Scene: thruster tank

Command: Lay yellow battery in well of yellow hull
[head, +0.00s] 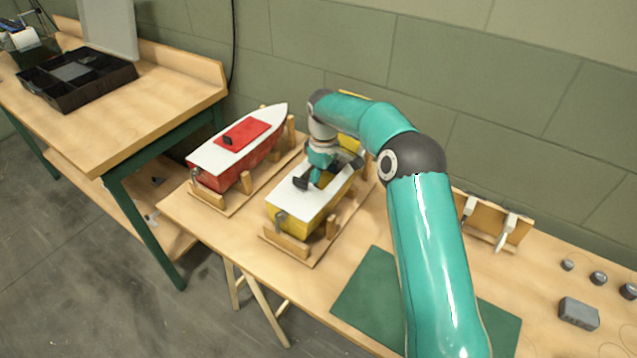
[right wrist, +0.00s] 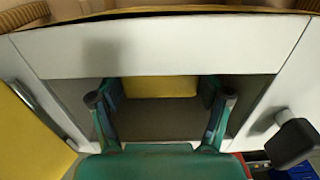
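The yellow hull (head: 298,222) with its white deck sits on a wooden stand on the table. Its well (right wrist: 255,95) is an open grey recess in the right wrist view. The yellow battery (right wrist: 160,87) shows as a yellow block inside the well outline, between my fingers. Its height above the well floor is hard to tell. My right gripper (right wrist: 162,95) points down over the well with its fingers spread, one on each side of the battery. In the head view this gripper (head: 327,176) hides most of the well. My left gripper is not in view.
A red hull (head: 215,175) stands just left of the yellow one. A green mat (head: 366,300) lies in front. A grey block (head: 578,313) and several small round pieces are at the right. A black tray (head: 95,92) sits on the other table. A wall closes the back.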

